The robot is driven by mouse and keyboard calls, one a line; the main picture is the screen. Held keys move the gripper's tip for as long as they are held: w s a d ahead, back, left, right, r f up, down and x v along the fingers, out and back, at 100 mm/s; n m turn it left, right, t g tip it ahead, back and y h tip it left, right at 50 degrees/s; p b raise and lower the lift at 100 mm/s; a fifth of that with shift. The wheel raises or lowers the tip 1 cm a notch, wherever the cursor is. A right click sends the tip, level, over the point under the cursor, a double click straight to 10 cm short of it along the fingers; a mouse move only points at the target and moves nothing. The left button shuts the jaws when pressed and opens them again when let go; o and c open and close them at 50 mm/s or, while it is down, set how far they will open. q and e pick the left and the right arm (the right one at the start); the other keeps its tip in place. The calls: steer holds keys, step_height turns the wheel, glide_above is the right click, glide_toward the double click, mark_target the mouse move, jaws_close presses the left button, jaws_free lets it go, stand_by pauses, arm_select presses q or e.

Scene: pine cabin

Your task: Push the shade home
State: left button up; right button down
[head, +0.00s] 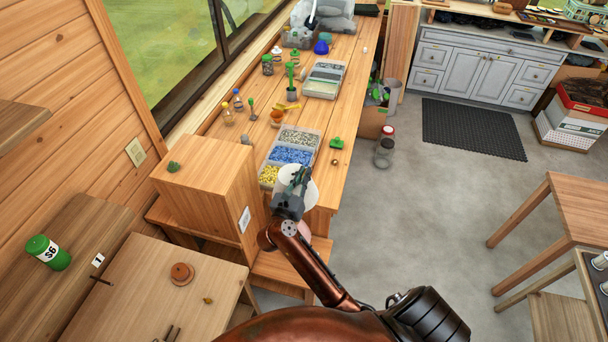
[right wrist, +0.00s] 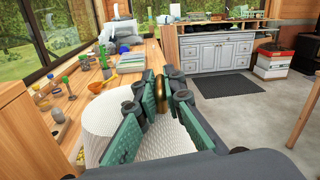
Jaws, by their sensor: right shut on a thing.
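The white, ribbed lampshade (head: 312,196) is at the near right edge of the long wooden bench. It also shows in the right wrist view (right wrist: 113,113), below and around my fingers. My right gripper (head: 298,176) is over the shade, its green-padded fingers shut on a rounded brass piece (right wrist: 160,92) that looks like the shade's top knob. The shade looks roughly upright. What is under it is hidden by the shade and my arm, so I cannot tell how it is seated. My left gripper is not in view.
A sorting tray (head: 291,154) of grey, blue and yellow bits lies just behind the shade. A wooden box (head: 206,182) stands to the left. A green piece (head: 337,143) and small bottles are farther along the bench.

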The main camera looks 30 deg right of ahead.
steer(key=shift+s+f+m+b, duration=0.2)
steer(key=shift+m+b, duration=0.1)
steer(key=shift+b, duration=0.1)
steer(key=shift+a+f, duration=0.1)
steer(key=shift+f, duration=0.25)
step_height(320, 180, down, 3)
steer(key=b, duration=0.3)
steer(key=shift+w+f, duration=0.1)
steer(key=shift+f, duration=0.05)
steer(key=shift+f+b, duration=0.4)
steer(key=shift+f, duration=0.35)
steer(key=shift+f, duration=0.35)
steer(key=shift+f+b, duration=0.3)
steer(key=shift+b, duration=0.15)
